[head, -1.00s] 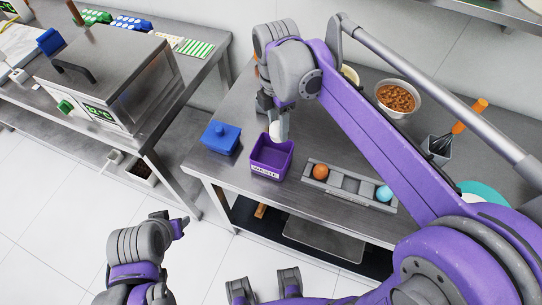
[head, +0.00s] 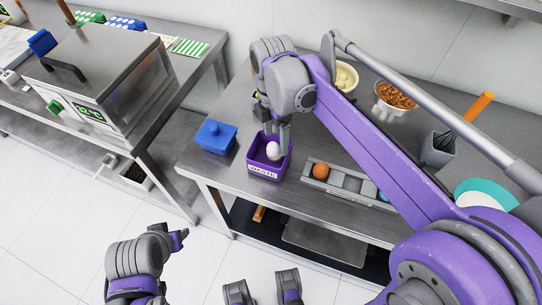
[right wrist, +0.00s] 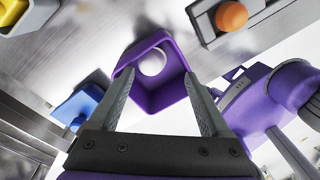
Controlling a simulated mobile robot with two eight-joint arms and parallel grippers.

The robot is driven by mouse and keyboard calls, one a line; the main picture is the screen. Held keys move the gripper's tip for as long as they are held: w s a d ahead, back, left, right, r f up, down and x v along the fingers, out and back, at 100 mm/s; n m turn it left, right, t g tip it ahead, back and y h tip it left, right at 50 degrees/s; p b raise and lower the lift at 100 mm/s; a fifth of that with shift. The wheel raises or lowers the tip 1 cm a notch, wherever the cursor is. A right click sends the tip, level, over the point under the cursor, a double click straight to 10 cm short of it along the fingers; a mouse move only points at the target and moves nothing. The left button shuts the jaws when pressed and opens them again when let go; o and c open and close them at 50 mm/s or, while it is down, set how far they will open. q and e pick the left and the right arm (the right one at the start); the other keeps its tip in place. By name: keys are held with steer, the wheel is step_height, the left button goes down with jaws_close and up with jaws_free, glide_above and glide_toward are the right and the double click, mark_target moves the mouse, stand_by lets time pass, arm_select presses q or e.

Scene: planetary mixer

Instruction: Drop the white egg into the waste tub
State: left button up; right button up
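The white egg (head: 273,150) is in the purple waste tub (head: 267,171), which stands near the front edge of the steel table. In the right wrist view the egg (right wrist: 152,62) lies inside the tub (right wrist: 155,100), apart from both fingers. My right gripper (right wrist: 158,75) is open and empty, its fingers spread wide above the tub. In the head view the right gripper (head: 278,128) hangs over the tub, partly hidden by its own wrist. My left gripper (head: 181,239) is low at the left, off the table; its fingers are not clear.
A grey tray (head: 348,181) with an orange ball-like item (head: 320,170) lies to the right. Bowls (head: 394,99) and a utensil holder (head: 438,148) stand farther right, with my right arm crossing in front.

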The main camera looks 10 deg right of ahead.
step_height(320, 180, up, 11)
steer(key=w+p, duration=0.1)
stand_by(0.7)
steer(key=shift+a+f, duration=0.1)
steer(key=s+d+f+m+t+p, duration=0.1)
steer(key=s+d+f+m+t, duration=0.1)
steer(key=s+f+m, duration=0.2)
steer(key=s+d+f+m+t+p, duration=0.2)
steer(key=s+f+m, duration=0.3)
steer(key=m, duration=0.5)
steer(key=s+d+f+m+t+p, duration=0.1)
steer(key=s+d+f+m+t, duration=0.1)
steer(key=s+f+m, duration=0.2)
steer(key=shift+s+d+f+m, duration=0.1)
steer(key=shift+s+d+m, duration=0.05)
steer(key=shift+s+m, duration=0.45)
steer(key=shift+s+d+f+m, duration=0.15)
steer(key=shift+s+m, duration=0.2)
steer(key=shift+m, duration=0.45)
steer(key=shift+s+d+f+m+t, duration=0.1)
steer(key=shift+s+f+m+t, duration=0.2)
steer(key=shift+f+m, duration=0.1)
